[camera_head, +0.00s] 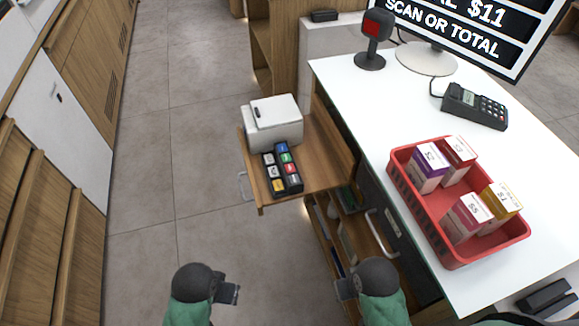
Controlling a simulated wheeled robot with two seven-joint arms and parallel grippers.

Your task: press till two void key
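A small black till keypad (282,170) lies on a wooden pull-out shelf (325,160) left of the white counter. Its keys are coloured blue, green, red, yellow, white and dark; their labels are too small to read, so I cannot tell which is void. A screen (460,30) at the top right reads "SCAN OR TOTAL" with "$11" above, partly cut off. My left gripper (229,293) is in front of the shelf and below the keypad, apart from it. My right gripper (346,288) is lower right of the keypad, near the open drawer. Both look empty; their finger gaps are unclear.
A white receipt printer (273,122) stands behind the keypad. An open drawer (345,235) is below the shelf. On the counter (365,105) are a red basket (450,258) with several boxes, a card terminal (475,106) and a scanner (371,40). The floor at left is clear.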

